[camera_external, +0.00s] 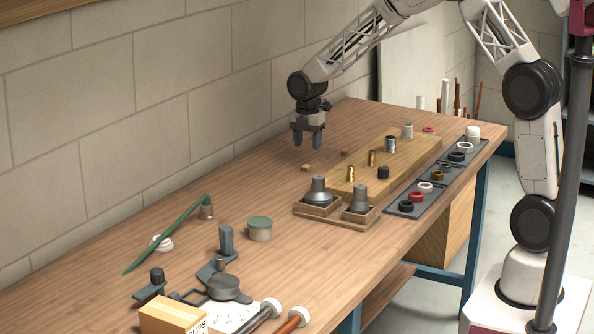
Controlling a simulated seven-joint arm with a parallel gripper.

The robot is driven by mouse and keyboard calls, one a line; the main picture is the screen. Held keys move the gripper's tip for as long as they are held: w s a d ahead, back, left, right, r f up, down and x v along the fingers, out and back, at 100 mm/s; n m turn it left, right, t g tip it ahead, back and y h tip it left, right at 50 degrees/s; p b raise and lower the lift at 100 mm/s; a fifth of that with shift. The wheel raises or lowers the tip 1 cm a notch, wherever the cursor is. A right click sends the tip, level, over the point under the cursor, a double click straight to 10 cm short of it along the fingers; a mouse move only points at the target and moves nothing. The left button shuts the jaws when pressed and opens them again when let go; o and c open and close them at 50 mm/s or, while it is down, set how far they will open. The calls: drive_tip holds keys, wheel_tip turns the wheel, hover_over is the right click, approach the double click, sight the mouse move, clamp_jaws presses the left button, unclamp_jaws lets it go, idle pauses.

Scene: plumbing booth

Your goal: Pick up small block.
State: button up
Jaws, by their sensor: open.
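My gripper (308,141) hangs over the back of the wooden table, pointing down, with its two blue fingertips apart and nothing visible between them. A small wooden block (306,168) lies on the table just below the fingertips in the picture, apart from them. A second small brown block (345,153) lies to the right, near the back edge of the wooden board. The picture does not show clearly which of the two is the task's block, and the height of my fingers above the table is hard to tell.
The wooden board (405,160) carries brass and metal fittings. Two grey cone-shaped parts stand in a wooden tray (330,216) in front. A dark strip (425,203) holds several rings. A green-lidded tin (260,229) and clamps stand nearer left. The table left of the blocks is clear.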

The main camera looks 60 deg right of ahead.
sight(306, 168)
drive_tip(key=shift+f, duration=0.75)
drive_tip(key=shift+f, duration=0.1)
drive_tip(key=shift+a+f, duration=0.1)
drive_tip(key=shift+f, duration=2.4)
drive_tip(key=shift+c, duration=0.3)
clamp_jaws()
